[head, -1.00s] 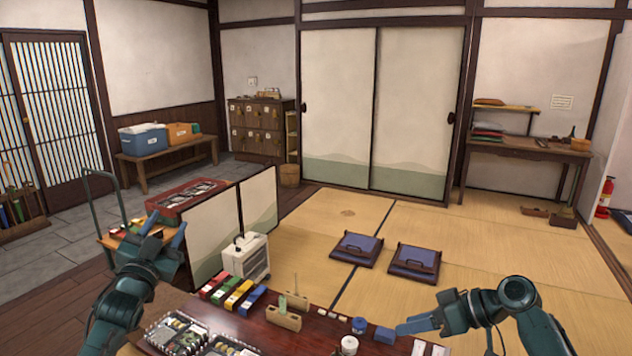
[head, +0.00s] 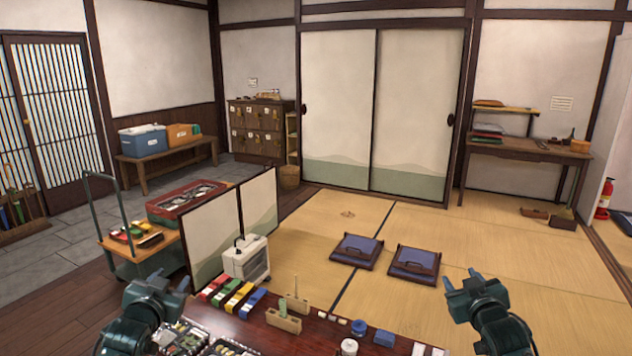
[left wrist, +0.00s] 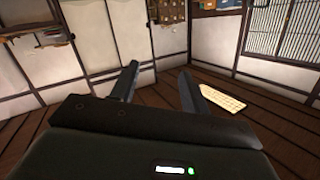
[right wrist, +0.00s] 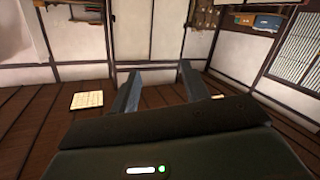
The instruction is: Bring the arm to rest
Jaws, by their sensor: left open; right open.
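My left gripper (head: 171,282) is open and raised at the lower left of the head view, in front of the low table's left end. In the left wrist view its two fingers (left wrist: 158,88) stand apart with nothing between them. My right gripper (head: 462,280) is open and raised at the lower right, to the right of the low table (head: 320,331). In the right wrist view its fingers (right wrist: 160,88) are apart and empty. Both arms are bent in a similar, nearly mirrored pose, and neither gripper touches anything that I can see.
A white heater (head: 246,259) and a folding screen (head: 212,238) stand behind. A cart (head: 140,262) is at left. Open tatami lies at right.

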